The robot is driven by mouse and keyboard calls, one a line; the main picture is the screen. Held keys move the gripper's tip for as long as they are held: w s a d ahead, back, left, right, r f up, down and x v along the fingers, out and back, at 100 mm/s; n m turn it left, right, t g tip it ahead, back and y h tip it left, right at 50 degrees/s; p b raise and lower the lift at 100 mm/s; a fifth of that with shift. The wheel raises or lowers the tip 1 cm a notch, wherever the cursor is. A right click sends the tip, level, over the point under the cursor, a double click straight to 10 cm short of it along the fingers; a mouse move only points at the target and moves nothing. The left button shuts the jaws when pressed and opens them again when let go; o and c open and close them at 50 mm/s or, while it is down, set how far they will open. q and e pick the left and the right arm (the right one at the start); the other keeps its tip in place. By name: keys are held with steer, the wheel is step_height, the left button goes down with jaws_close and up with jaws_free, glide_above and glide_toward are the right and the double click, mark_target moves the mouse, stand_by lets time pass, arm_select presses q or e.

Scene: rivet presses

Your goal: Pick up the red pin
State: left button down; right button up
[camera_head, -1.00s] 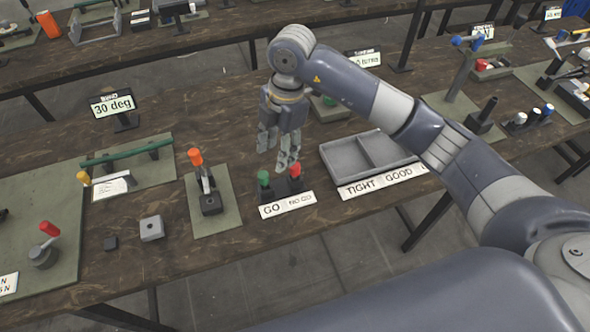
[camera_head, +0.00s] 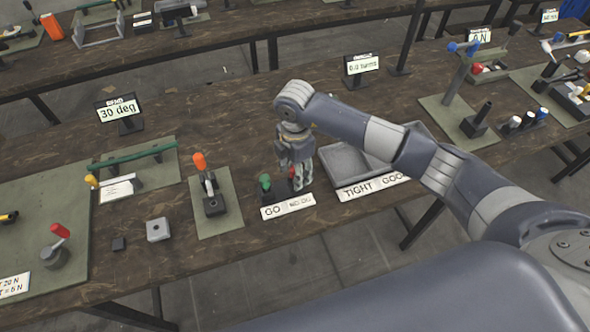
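The red pin (camera_head: 293,172) stands upright in a dark holder beside the green pin (camera_head: 265,183), behind a white GO / NO GO label (camera_head: 288,207). Only a small patch of red shows, because my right gripper covers most of it. My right gripper (camera_head: 300,183) points down with its fingers at the red pin. I cannot tell whether the fingers are closed on it or only around it. My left gripper is not in view.
A grey two-part tray (camera_head: 343,166) labelled TIGHT and GOOD lies just right of the gripper. An orange-handled press (camera_head: 212,204) stands to the left. A small grey block (camera_head: 158,229) lies farther left on bare wood.

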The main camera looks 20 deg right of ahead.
steer(key=shift+f, duration=0.4)
steer(key=shift+c, duration=0.6)
jaws_close()
steer(key=shift+r, duration=0.1)
